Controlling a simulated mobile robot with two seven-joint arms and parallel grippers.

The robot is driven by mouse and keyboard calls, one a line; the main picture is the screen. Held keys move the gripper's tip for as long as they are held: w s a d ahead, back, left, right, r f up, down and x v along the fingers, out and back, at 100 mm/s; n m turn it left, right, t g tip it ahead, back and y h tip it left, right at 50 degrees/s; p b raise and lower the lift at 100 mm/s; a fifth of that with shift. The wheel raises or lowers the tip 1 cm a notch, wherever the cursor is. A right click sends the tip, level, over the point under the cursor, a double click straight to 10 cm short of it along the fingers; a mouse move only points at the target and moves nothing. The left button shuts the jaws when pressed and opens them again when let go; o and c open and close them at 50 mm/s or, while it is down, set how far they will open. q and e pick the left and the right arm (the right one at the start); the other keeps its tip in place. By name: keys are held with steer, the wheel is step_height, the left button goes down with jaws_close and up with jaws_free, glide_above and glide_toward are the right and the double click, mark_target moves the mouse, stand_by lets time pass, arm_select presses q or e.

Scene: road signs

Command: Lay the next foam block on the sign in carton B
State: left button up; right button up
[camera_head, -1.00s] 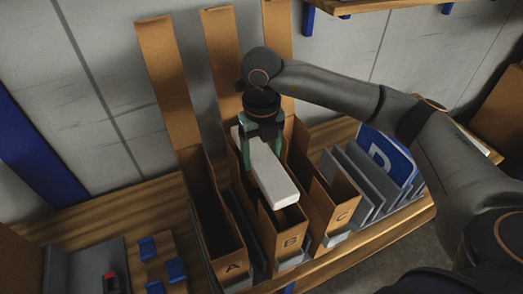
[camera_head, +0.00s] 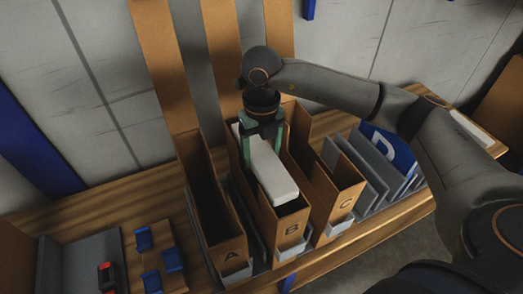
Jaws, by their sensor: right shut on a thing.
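A long white foam block (camera_head: 269,176) is held by my right gripper (camera_head: 264,150), whose green fingers straddle it. The block is level with the top of carton B (camera_head: 291,229), partly inside its mouth, with its long side along the carton. Any sign inside carton B is hidden by the block and the walls. Carton A (camera_head: 229,254) stands open to the left and carton C (camera_head: 345,201) to the right. My left gripper does not show.
Tall open flaps (camera_head: 165,65) rise behind the cartons. Several grey panels and a blue sign (camera_head: 387,148) stand in slots at the right. Blue clips (camera_head: 144,238) and a red-and-black item (camera_head: 107,276) lie at the left.

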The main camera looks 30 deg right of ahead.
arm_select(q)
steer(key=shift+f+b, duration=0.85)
arm_select(e)
steer(key=shift+f, duration=1.05)
steer(key=o, duration=1.2)
steer(key=shift+o, duration=0.2)
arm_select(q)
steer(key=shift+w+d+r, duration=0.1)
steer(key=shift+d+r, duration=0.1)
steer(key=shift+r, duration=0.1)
arm_select(e)
step_height(320, 180, up, 11)
steer(key=shift+r, duration=0.15)
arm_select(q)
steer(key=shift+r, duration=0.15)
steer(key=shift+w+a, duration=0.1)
arm_select(e)
steer(key=shift+r, duration=0.65)
